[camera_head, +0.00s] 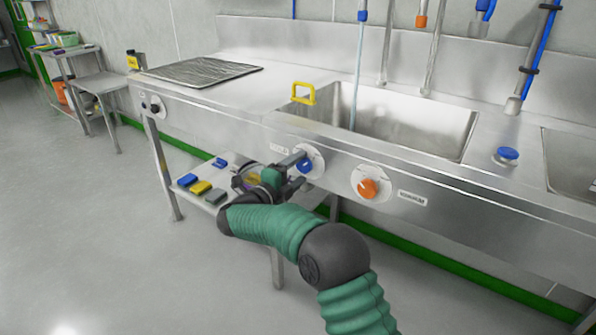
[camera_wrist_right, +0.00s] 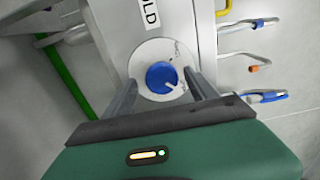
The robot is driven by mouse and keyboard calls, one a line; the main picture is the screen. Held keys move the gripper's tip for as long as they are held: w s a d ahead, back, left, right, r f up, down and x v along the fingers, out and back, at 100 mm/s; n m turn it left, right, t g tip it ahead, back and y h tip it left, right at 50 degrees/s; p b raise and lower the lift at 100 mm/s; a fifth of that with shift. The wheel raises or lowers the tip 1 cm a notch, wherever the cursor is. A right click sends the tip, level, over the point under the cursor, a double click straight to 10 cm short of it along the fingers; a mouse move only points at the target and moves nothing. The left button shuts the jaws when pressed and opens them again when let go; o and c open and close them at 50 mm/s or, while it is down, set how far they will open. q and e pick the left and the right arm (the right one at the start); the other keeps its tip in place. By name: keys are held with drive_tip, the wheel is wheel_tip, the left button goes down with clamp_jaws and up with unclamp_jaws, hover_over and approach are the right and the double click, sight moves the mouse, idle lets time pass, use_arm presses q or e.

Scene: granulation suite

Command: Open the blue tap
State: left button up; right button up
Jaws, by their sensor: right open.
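The blue tap is a round blue knob (camera_head: 306,164) on a white dial on the sink's front panel. It also shows in the right wrist view (camera_wrist_right: 161,77), with a small white mark at its lower right. My right gripper (camera_head: 297,171) is open at the knob. In the wrist view its two fingers lie on either side of the knob; contact cannot be told. A pale blue stream (camera_head: 357,95) runs from the blue-tipped spout (camera_head: 362,15) down into the sink basin (camera_head: 400,122). My left gripper is not in view.
An orange knob (camera_head: 369,188) sits on its own dial to the right. A yellow handle-shaped piece (camera_head: 303,93) stands at the basin's left edge. A blue cap (camera_head: 508,154) is on the counter at right. Blue, yellow and grey blocks (camera_head: 200,187) lie on the lower shelf.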

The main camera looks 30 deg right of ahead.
drive_tip(key=p+v, duration=0.4)
drive_tip(key=v, duration=1.3)
drive_tip(key=shift+p, duration=0.4)
drive_tip(key=shift+d+f, duration=0.1)
